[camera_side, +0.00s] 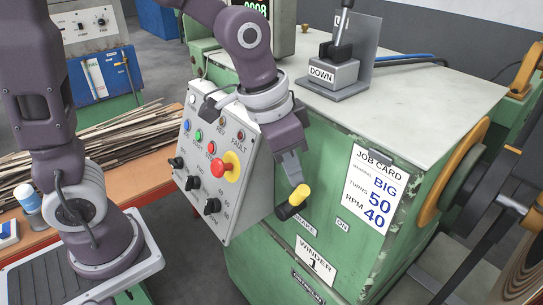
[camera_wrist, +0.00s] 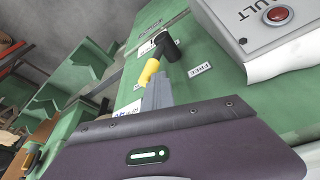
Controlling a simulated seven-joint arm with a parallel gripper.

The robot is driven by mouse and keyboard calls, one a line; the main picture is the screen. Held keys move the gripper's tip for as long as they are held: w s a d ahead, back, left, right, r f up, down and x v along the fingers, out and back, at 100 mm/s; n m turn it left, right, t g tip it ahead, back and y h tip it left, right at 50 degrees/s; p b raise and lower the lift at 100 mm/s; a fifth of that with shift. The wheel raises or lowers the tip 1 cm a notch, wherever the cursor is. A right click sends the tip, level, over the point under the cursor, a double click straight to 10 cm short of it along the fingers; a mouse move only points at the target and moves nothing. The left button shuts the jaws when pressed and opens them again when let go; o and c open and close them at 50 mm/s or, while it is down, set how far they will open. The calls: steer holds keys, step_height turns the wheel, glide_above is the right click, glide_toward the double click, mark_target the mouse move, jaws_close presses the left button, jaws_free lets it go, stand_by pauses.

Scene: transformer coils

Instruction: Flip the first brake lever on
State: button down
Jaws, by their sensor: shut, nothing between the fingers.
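The brake lever (camera_side: 286,211), black with a yellow tip, sticks out from the green front of the winder, above the white "WINDER 1" plate (camera_side: 316,265). A "BRAKE" label (camera_side: 305,226) and an "ON" label (camera_side: 342,224) are beside it. My gripper (camera_side: 293,178) is shut and empty, pointing down just above the yellow tip. In the wrist view the yellow tip (camera_wrist: 150,71) shows right beyond my grey fingers (camera_wrist: 157,95); whether they touch I cannot tell. A "FREE" label (camera_wrist: 200,70) lies right of the lever; another label is partly hidden by my gripper.
A control box (camera_side: 225,175) with knobs and a red stop button stands close left of my gripper. A job card (camera_side: 370,190) is on the green front at right. A second lever (camera_side: 340,50) marked "DOWN" stands on the top. Floor space is left of the cabinet.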

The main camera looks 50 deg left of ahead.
steer(key=d+y, duration=0.2)
steer(key=d, duration=0.1)
steer(key=shift+d+f+y, duration=0.1)
steer(key=shift+f+y, duration=0.3)
steer(key=shift+d+f+m+y, duration=0.2)
steer(key=shift+d+f+y, duration=0.45)
steer(key=shift+d, duration=0.15)
steer(key=shift+d+f+m+y, duration=0.2)
steer(key=shift+d+f+y, duration=0.4)
steer(key=shift+d, duration=0.2)
steer(key=shift+s+d+f, duration=0.1)
steer(key=shift+s, duration=0.05)
steer(key=shift+d, duration=0.1)
glide_toward(306, 187)
steer(key=d, duration=0.1)
steer(key=d+f, duration=0.2)
steer(key=d, duration=0.1)
steer(key=shift+f, duration=0.1)
